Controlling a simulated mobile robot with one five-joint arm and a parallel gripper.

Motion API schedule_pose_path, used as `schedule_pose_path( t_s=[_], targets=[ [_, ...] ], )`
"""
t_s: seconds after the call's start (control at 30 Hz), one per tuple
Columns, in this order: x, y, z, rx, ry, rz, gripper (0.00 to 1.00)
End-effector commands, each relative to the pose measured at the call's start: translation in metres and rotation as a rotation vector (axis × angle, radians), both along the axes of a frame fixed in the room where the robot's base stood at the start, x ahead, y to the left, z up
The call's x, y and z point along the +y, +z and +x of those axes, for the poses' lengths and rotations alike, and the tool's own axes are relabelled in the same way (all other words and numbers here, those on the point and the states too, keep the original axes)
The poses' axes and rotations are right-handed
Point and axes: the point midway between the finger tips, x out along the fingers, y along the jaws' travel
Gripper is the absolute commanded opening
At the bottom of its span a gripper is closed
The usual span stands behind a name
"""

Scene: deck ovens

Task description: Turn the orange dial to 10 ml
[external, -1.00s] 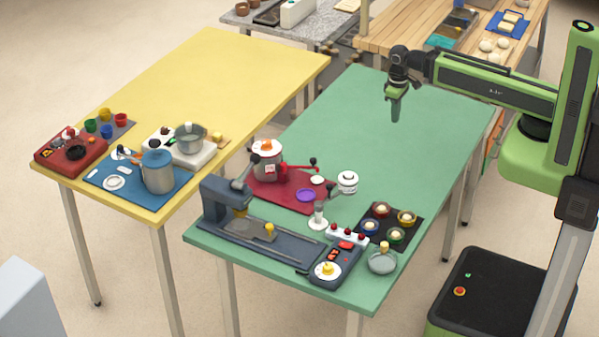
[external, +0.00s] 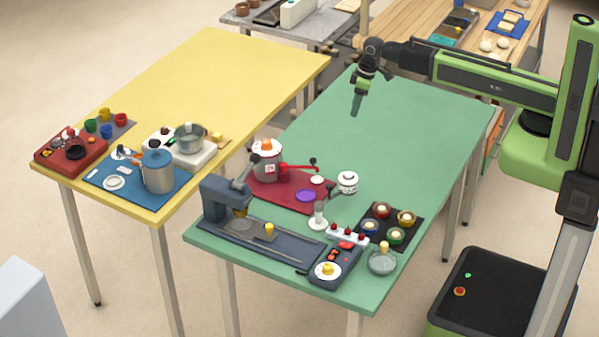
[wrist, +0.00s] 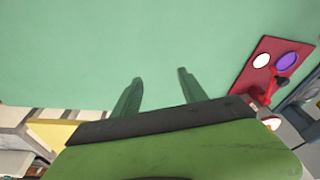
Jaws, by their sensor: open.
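An orange dial (external: 266,145) sits on top of a grey and white dispenser (external: 267,165) on the red mat of the green table; its markings are too small to read. My gripper (external: 357,105) is over the back part of the green table, behind and to the right of the dispenser, clear of it. In the wrist view my gripper (wrist: 160,76) has its two green fingers apart with nothing between them. The dial is not clearly seen in the wrist view.
The red mat (external: 322,204) also bears a purple disc (external: 306,196) and a red-handled lever. A blue press (external: 222,200), a dial box (external: 333,268) and a black tray (external: 385,212) with several small bowls stand at the front. The green table's back half (external: 420,130) is bare.

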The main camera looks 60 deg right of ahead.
Motion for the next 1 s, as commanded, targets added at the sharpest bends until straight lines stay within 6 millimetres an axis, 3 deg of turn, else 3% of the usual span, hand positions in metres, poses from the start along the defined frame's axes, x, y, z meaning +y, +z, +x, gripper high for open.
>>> schedule_pose_path(
  t_s=[0.03,0.1,0.2,0.3,0.4,0.53,0.77,1.0],
  targets=[
    [0.026,0.033,0.038,-0.035,0.063,0.009,0.55],
    [0.071,0.065,0.078,-0.087,0.161,0.026,0.55],
    [0.15,0.114,0.121,-0.146,0.287,0.051,0.55],
    [0.216,0.147,0.131,-0.161,0.36,0.073,0.55],
    [0.255,0.165,0.12,-0.158,0.408,0.079,0.55],
    [0.276,0.17,0.108,-0.156,0.435,0.081,0.55],
    [0.278,0.161,0.108,-0.155,0.436,0.08,0.55],
    [0.285,0.128,0.117,-0.155,0.436,0.08,0.55]
  ],
)
